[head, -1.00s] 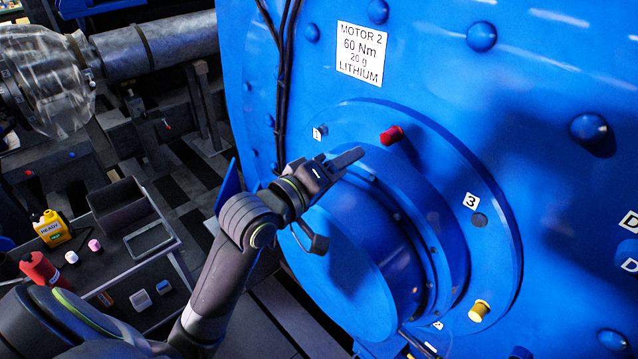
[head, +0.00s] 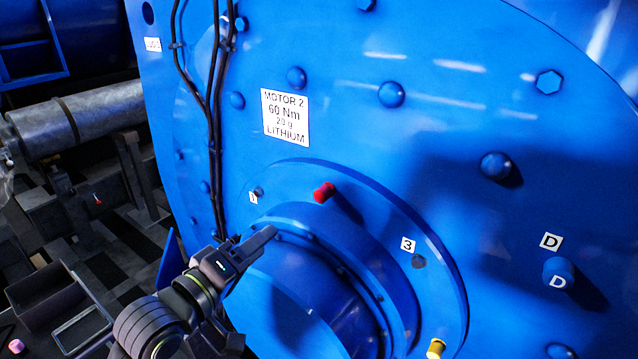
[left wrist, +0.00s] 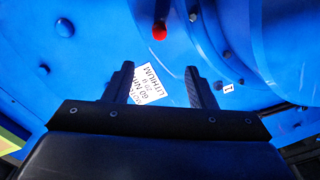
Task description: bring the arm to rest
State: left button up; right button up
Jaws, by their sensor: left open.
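My left gripper (head: 252,288) is open and empty, in front of the big blue motor (head: 330,40) at the lower left of the head view. Its upper finger appears over the rim of the round blue hub (head: 300,285); I cannot tell whether it touches. In the left wrist view the two fingers of the left gripper (left wrist: 160,68) stand apart with nothing between them but the motor face and its white label (left wrist: 150,84) behind. My right gripper is not in view.
A red plug (head: 324,192), a yellow plug (head: 436,348) and an empty hole marked 3 (head: 418,261) are on the flange. Black cables (head: 213,130) run down the motor face. A dark tray (head: 45,295) stands at the lower left. A grey pipe (head: 85,120) lies beyond.

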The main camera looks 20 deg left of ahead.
pick_arm(q)
jog(key=s+a+f+m+g+y, duration=0.1)
jog(key=s+a+f+g+y, duration=0.15)
jog(key=f, duration=0.55)
jog(key=s+a+f+m+g+y, duration=0.2)
jog(key=s+f+g, duration=0.15)
jog(key=f, duration=0.45)
jog(key=s+a+f+m+g+y, duration=0.2)
jog(key=s+f+g, duration=0.3)
jog(key=s, duration=0.4)
jog(key=s+a+f+m+g+y, duration=0.1)
jog(key=s+a+f+m+g, duration=0.15)
jog(key=s+f, duration=0.6)
notch_tip(320, 180, down, 25)
jog(key=a+b, duration=0.1)
jog(key=b, duration=0.3)
jog(key=s+f+g+b, duration=0.1)
jog(key=s+f, duration=0.6)
jog(key=f, duration=0.3)
jog(key=s+d+f+g+b, duration=0.1)
jog(key=s+f+b, duration=0.1)
jog(key=s+f, duration=0.6)
notch_tip(320, 180, down, 4)
jog(key=shift+d+r+h, duration=0.15)
jog(key=shift+r+h, duration=0.05)
jog(key=shift+h, duration=0.15)
